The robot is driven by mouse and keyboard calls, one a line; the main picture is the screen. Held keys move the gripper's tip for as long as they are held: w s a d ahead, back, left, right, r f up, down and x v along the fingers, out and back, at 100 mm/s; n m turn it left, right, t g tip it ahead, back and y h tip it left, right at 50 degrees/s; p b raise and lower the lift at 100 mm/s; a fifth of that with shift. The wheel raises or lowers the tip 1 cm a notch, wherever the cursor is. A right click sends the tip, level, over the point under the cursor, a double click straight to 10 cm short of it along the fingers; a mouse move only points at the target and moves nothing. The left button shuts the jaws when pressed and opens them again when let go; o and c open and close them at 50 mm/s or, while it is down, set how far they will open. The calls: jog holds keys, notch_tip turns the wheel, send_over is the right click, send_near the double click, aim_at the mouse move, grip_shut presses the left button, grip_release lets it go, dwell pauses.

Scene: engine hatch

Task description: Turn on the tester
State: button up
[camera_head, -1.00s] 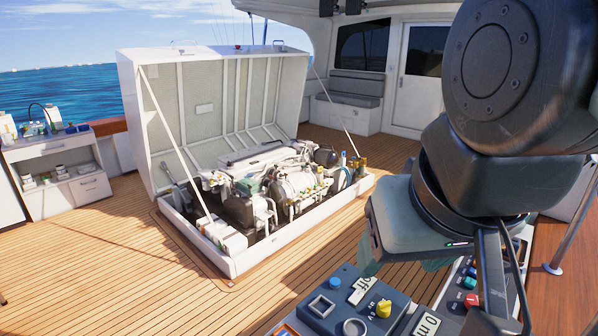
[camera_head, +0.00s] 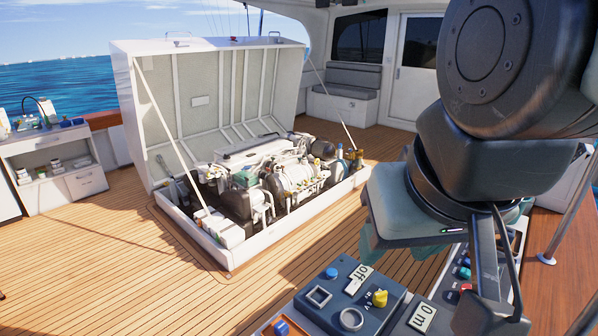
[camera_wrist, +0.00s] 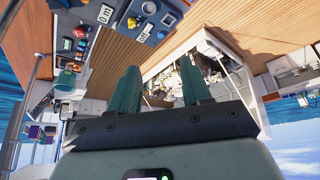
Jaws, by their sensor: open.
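The tester is probably the dark blue-grey control box (camera_head: 335,322) at the bottom of the head view. It carries a blue button (camera_head: 332,272), a yellow knob (camera_head: 379,298), a square button (camera_head: 319,295), a round ring (camera_head: 351,319) and a label reading "off" (camera_head: 358,280). A "0 m" display (camera_head: 422,317) is beside it. My gripper (camera_wrist: 162,82) is open and empty, with its two green fingers apart. In the head view it hangs above and behind the box, clear of it. The "off" label (camera_wrist: 146,27) also shows in the wrist view, beyond the fingers.
More coloured buttons (camera_head: 464,272) lie right of the box, partly hidden by my arm. An open white hatch (camera_head: 205,120) over an engine (camera_head: 285,180) stands on the wooden deck (camera_head: 110,260). A white cabinet (camera_head: 50,165) stands left. Deck between is clear.

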jog(key=shift+w, duration=0.4)
jog(key=shift+c, duration=1.1)
jog(key=w, duration=0.2)
jog(key=w+f+m, duration=0.1)
jog(key=w, duration=0.2)
jog(key=w+m+g, duration=0.1)
jog(key=w, duration=0.2)
jog(key=shift+d+f, duration=0.15)
jog(key=shift+d, duration=0.15)
grip_shut()
jog(key=w+d+f+m+g, duration=0.1)
jog(key=w+d+f+m, duration=0.1)
jog(key=w+f, duration=0.8)
jog(key=w+d+f+m+g+h, duration=0.1)
jog(key=w+f+m, duration=0.4)
jog(key=w+f, duration=0.5)
notch_tip(320, 180, down, 3)
jog(key=shift+w+d+f+g, duration=0.1)
jog(key=shift+w+d+g, duration=0.2)
jog(key=shift+d+g, duration=0.45)
